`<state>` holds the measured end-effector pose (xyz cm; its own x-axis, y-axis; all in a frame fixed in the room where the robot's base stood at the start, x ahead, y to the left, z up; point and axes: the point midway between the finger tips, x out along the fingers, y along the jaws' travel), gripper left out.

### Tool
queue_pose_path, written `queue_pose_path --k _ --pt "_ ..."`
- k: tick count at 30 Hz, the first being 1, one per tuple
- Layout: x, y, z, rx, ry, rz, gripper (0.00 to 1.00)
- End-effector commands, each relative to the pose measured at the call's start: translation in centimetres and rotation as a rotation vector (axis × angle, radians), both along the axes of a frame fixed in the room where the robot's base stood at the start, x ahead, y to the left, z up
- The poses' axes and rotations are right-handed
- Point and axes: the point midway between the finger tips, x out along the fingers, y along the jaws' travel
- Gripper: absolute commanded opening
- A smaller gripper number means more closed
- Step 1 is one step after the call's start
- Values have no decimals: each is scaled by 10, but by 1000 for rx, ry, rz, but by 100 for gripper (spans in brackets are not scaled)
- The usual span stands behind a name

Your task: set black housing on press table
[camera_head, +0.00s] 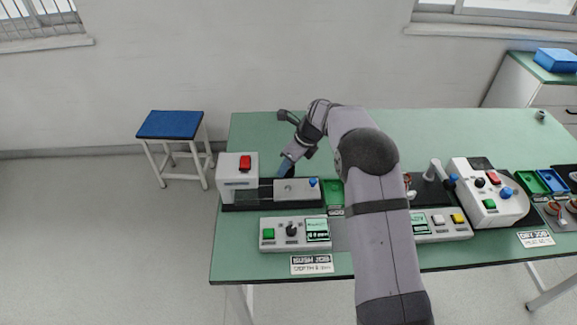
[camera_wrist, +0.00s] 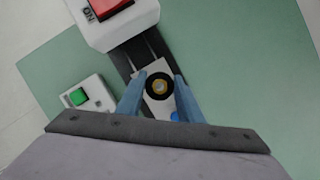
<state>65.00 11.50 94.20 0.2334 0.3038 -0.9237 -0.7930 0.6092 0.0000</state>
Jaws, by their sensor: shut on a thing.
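My gripper (camera_head: 286,168) is low over the press at the left of the bench. In the wrist view its two blue fingers (camera_wrist: 160,79) are shut on the black housing (camera_wrist: 159,88), a round black ring with a brass-coloured middle. The housing is hidden or too small to make out in the head view. The white press table (camera_head: 298,192) lies on the dark rail base, right of the press head. In the wrist view the press table (camera_wrist: 157,113) shows under the housing. I cannot tell whether the two touch.
The white press head (camera_head: 236,178) with a red button stands left of the press table. A control box (camera_head: 268,245) with a green button is in front. A green tray (camera_head: 334,192) is to the right, partly behind my arm. The bench's back is largely clear.

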Motion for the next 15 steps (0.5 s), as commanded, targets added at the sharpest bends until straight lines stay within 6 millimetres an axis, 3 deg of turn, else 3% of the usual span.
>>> queue_pose_path --k 15 --pt "0 0 -26 0 0 2 10"
